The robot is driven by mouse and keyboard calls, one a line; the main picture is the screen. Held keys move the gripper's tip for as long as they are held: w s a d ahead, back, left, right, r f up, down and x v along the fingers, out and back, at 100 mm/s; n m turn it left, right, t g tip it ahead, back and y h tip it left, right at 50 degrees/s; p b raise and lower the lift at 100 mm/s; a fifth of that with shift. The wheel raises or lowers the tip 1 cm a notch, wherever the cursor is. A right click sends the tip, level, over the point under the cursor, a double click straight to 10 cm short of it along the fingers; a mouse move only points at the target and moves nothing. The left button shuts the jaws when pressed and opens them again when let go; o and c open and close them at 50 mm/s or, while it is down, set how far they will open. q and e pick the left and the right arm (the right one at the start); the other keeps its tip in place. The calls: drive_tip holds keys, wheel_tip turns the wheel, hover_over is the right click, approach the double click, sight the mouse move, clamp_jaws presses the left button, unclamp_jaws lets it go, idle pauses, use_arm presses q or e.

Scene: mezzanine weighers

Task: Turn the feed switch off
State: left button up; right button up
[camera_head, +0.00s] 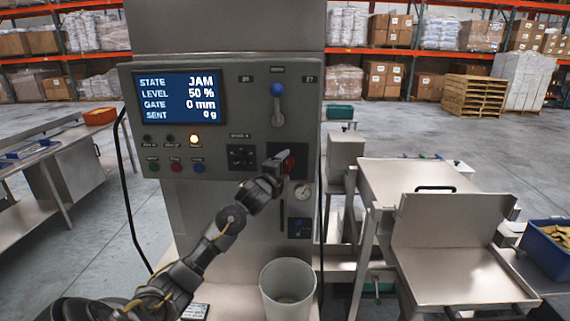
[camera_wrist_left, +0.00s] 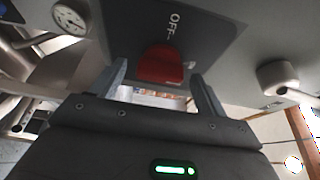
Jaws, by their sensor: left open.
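The feed switch shows in the left wrist view as a red knob (camera_wrist_left: 161,65) on a dark plate, with "OFF" printed beside it. In the head view the red switch (camera_head: 289,161) is on the right side of the grey control panel (camera_head: 222,110), partly hidden by my left gripper (camera_head: 277,165). In the left wrist view the two fingers of my left gripper (camera_wrist_left: 159,80) are open, one on each side of the knob, with gaps visible. I cannot tell whether the fingertips reach past its front. My right gripper is in neither view.
The panel screen (camera_head: 181,97) reads JAM, level 50 %, gate 0 mm, sent 0 g. A blue-knobbed lever (camera_head: 277,104) is above the switch and a gauge (camera_head: 304,191) below it. A white bin (camera_head: 288,285) stands under the panel. A steel stand (camera_head: 455,250) is at right.

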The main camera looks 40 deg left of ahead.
use_arm(q)
drive_tip(key=shift+w+a, duration=0.1)
drive_tip(key=shift+w, duration=0.3)
drive_tip(key=shift+c, duration=0.2)
